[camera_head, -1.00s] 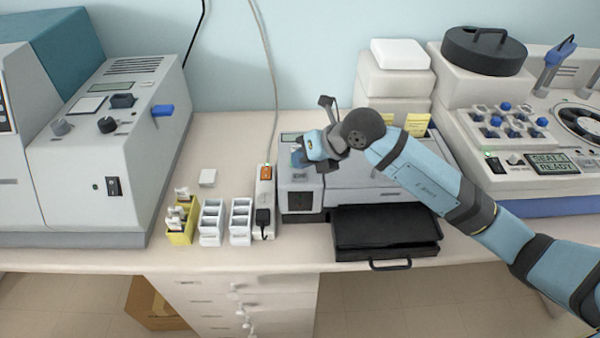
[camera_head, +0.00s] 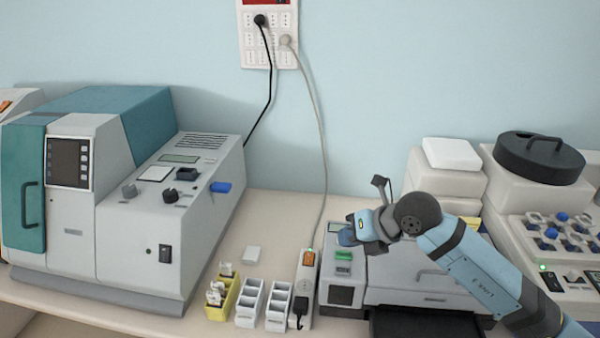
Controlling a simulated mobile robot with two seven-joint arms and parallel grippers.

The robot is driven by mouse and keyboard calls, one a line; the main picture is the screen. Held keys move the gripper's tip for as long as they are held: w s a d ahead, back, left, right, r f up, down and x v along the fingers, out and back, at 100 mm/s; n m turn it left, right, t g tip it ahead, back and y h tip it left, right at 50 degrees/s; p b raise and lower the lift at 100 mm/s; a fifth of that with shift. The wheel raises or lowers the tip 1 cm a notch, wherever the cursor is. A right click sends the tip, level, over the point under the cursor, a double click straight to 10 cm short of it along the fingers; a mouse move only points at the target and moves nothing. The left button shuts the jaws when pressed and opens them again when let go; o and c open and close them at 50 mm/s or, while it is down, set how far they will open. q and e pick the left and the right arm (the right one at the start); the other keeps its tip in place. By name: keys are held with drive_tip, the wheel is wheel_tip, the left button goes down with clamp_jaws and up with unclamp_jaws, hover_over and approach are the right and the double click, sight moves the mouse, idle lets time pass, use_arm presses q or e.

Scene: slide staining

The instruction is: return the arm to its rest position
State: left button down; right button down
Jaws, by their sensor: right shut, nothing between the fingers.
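My right arm (camera_head: 480,283) comes in from the lower right, blue with dark joints. Its wrist and right gripper (camera_head: 350,234) are above the top left of a grey-white machine (camera_head: 418,272) with a small panel of green and grey buttons. The gripper is shut and holds nothing; its fingertips are small and partly hidden by the wrist. I cannot tell whether it touches the panel. My left gripper and arm are not in view.
A yellow slide rack (camera_head: 222,300) and two white racks (camera_head: 249,303) stand left of a white power strip (camera_head: 304,280). A large teal-and-grey machine (camera_head: 180,230) stands at left. A device with a black lid (camera_head: 538,157) stands at right. Bare counter (camera_head: 285,210) lies behind the racks.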

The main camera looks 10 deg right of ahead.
drive_tip(key=s+a+r+y, duration=0.3)
drive_tip(key=s+a+y, duration=0.1)
drive_tip(key=a+y, duration=0.2)
drive_tip(key=s+d+r+m+t+y, duration=0.1)
drive_tip(key=s+r+m+t+y, duration=0.3)
drive_tip(key=r+m+t, duration=0.45)
drive_tip(key=s+d+f+m+t+h, duration=0.15)
drive_tip(key=d+f+m+h, duration=0.25)
drive_tip(key=d+m+h, duration=0.45)
drive_tip(key=d+f+m+t+h, duration=0.3)
drive_tip(key=d+f+m+h, duration=0.2)
drive_tip(key=m+h, duration=0.65)
drive_tip(key=s+d+f+m+g, duration=0.3)
drive_tip(key=s+f+m+g, duration=0.3)
drive_tip(key=f, duration=0.2)
drive_tip(key=s+a+f+g+y, duration=0.1)
drive_tip(key=s+f+g+y, duration=0.1)
drive_tip(key=s+f+g, duration=0.45)
drive_tip(key=s+a+f+g+y, duration=0.1)
drive_tip(key=s+f+g, duration=0.2)
drive_tip(key=s, duration=0.7)
drive_tip(key=w+a+f+t+y, duration=0.1)
drive_tip(key=w+a+f+t, duration=0.2)
drive_tip(key=f, duration=0.3)
drive_tip(key=w+a+f+t+y+p, duration=0.1)
drive_tip(key=w+a+f+t+y, duration=0.1)
drive_tip(key=w+a+f+t, duration=0.2)
drive_tip(key=shift+f, duration=1.4)
drive_tip(key=shift+n+t, duration=0.25)
